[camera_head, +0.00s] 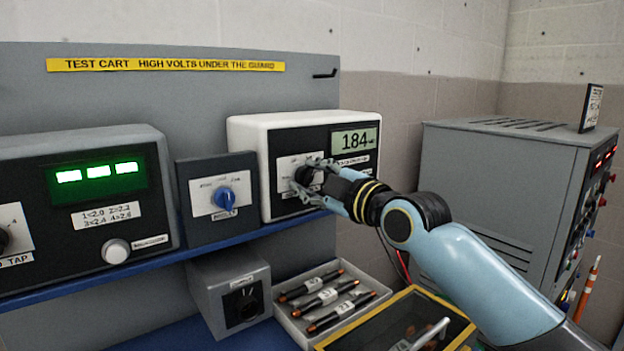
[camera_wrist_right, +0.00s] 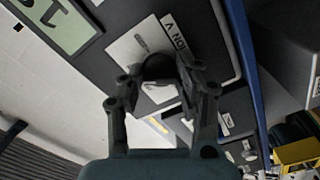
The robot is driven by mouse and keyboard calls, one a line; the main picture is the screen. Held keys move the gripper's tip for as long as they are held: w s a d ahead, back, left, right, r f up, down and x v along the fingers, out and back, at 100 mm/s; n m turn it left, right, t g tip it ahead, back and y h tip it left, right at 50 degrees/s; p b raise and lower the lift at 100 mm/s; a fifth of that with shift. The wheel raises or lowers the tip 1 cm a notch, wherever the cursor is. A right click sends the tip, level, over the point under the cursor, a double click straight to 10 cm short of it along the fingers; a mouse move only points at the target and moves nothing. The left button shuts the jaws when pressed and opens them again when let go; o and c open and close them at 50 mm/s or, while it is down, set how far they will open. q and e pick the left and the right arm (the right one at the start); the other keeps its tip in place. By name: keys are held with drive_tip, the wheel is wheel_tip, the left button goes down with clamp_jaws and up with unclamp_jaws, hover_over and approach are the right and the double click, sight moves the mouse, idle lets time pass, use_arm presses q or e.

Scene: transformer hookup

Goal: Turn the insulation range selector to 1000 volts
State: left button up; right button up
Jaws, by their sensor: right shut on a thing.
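The insulation tester is a white box with a dark front (camera_head: 285,138) on the blue-edged shelf. Its display (camera_head: 355,142) reads 184 with a unit too small to be sure of. Its black selector knob (camera_head: 305,176) sits on a white label plate, and the knob also shows in the right wrist view (camera_wrist_right: 158,68). My right gripper (camera_head: 312,178) is shut on this knob, with a finger on each side. The fingers hide much of the scale, so the knob's setting cannot be read. My left gripper is in neither view.
A small grey box with a blue knob (camera_head: 224,198) stands left of the tester. Below are a tray of fuses (camera_head: 285,322) and a yellow-edged case (camera_head: 462,322). A grey cabinet (camera_head: 490,190) stands at right.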

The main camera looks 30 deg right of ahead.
drive_tip(key=shift+f, duration=0.1)
drive_tip(key=m+p, duration=0.2)
drive_tip(key=m, duration=0.3)
drive_tip(key=shift+m, duration=0.4)
drive_tip(key=m+p, duration=0.2)
drive_tip(key=m, duration=0.4)
drive_tip(key=shift+f, duration=0.1)
idle(0.5)
drive_tip(key=o, duration=1.2)
drive_tip(key=shift+c, duration=0.2)
drive_tip(key=shift+s, duration=0.1)
drive_tip(key=s+d, duration=0.1)
drive_tip(key=s, duration=1)
drive_tip(key=shift+s+d, duration=0.25)
drive_tip(key=shift+s, duration=0.15)
